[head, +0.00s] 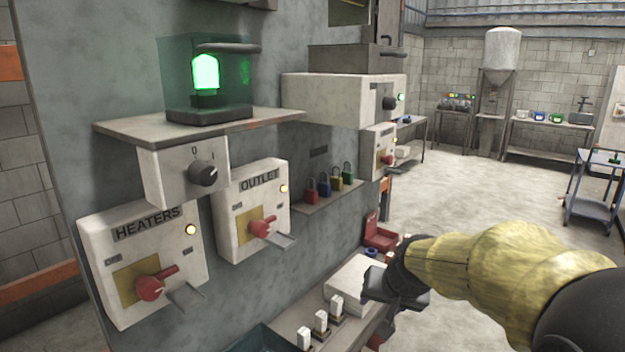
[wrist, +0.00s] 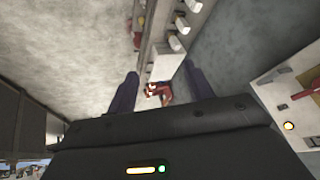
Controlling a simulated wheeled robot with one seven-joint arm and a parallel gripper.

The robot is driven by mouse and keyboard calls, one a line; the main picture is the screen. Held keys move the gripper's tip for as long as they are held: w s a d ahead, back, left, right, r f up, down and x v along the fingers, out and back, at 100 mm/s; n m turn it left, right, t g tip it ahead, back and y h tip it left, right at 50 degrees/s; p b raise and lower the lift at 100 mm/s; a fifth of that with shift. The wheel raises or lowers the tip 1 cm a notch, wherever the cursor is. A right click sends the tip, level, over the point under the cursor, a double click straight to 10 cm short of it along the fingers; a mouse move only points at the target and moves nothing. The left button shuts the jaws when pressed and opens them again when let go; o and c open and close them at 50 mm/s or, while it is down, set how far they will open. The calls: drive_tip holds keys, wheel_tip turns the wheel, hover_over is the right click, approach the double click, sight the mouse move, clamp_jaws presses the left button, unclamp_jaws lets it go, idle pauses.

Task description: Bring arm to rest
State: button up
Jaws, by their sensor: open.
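My gripper (head: 392,290) is at the end of my yellow-sleeved arm (head: 490,268), low and right of centre in the head view. It is in front of the grey wall panel, near a white box (head: 352,286) on the low shelf. In the wrist view my gripper (wrist: 162,88) has its two dark fingers spread apart with nothing held between them. A red object (wrist: 160,92) shows beyond the gap. I cannot tell from the head view whether the gripper touches the box.
The panel carries a HEATERS box (head: 128,255) and an OUTLET box (head: 248,222) with red handles. A shelf (head: 180,128) above holds a green-lit device (head: 206,75). Several padlocks (head: 335,183) sit on a ledge. Open floor (head: 480,190) lies to the right, with a cart (head: 598,190) beyond.

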drive_tip(key=s+f+n+g+p, duration=0.1)
drive_tip(key=s+f+g, duration=0.1)
drive_tip(key=s+f, duration=0.3)
drive_tip(key=s+d+f+n+g+h, duration=0.1)
drive_tip(key=s+f, duration=0.5)
drive_tip(key=s, duration=0.4)
drive_tip(key=shift+s+d+n+g+p, duration=0.25)
drive_tip(key=shift+n+g+p, duration=0.05)
drive_tip(key=shift+g+p, duration=0.1)
drive_tip(key=c, duration=0.3)
drive_tip(key=shift+w, duration=0.1)
drive_tip(key=shift+c, duration=0.2)
